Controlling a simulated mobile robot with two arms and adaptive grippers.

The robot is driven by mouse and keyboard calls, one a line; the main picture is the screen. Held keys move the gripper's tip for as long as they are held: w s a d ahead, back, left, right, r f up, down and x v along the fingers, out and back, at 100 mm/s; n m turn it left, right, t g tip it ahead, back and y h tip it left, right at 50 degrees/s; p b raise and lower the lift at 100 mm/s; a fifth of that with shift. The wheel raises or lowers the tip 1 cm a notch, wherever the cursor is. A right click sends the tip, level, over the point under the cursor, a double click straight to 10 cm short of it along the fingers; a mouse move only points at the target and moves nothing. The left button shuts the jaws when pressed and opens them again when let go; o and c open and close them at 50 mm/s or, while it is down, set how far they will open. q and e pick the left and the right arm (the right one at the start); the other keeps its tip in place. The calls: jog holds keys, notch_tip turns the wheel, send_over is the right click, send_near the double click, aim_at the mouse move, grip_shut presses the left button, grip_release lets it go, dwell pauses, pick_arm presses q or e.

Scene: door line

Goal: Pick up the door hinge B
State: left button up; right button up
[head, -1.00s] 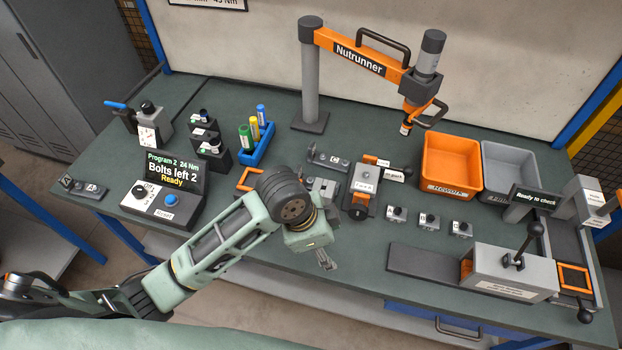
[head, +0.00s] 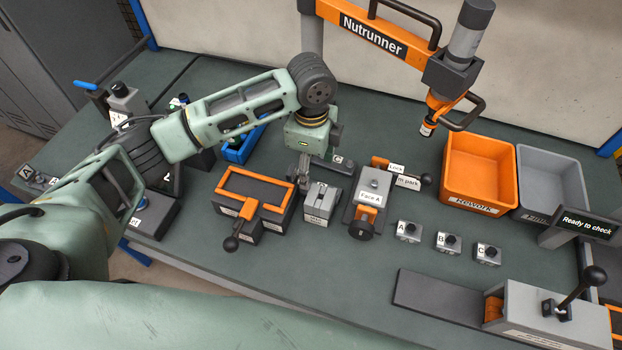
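A small grey block marked B (head: 447,242) with a black knob stands on the bench between similar blocks A (head: 408,231) and C (head: 487,253). I cannot tell whether it is the door hinge B. A dark flat part marked C (head: 340,161) lies behind my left gripper, partly hidden by it. My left gripper (head: 304,184) points down between the orange-framed fixture (head: 226,193) and the grey block fixture (head: 320,204). Its finger gap is not clear. My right gripper is out of view.
The Face A fixture (head: 372,187) stands right of my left gripper. The Nutrunner (head: 372,35) hangs over the back. Orange (head: 477,207) and grey (head: 556,216) bins stand at the right. A grey lever fixture (head: 545,322) is at front right. Bench around the small blocks is clear.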

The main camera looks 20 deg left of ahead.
pick_arm(q)
jog(key=shift+a+f, duration=0.1)
notch_tip(320, 180, down, 2)
jog(key=shift+w+f, duration=0.1)
jog(key=shift+f, duration=0.15)
jog(key=f, duration=0.1)
jog(key=f+p, duration=0.1)
jog(key=f, duration=0.2)
jog(key=shift+a+f+p, duration=0.2)
jog(key=shift+a+p, duration=0.1)
jog(key=shift+w+f, duration=0.1)
jog(key=shift+f, duration=0.3)
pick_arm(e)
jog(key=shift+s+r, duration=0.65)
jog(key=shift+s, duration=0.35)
pick_arm(q)
jog(key=shift+c, duration=0.2)
jog(key=c, duration=0.8)
jog(key=shift+r, duration=0.1)
grip_shut()
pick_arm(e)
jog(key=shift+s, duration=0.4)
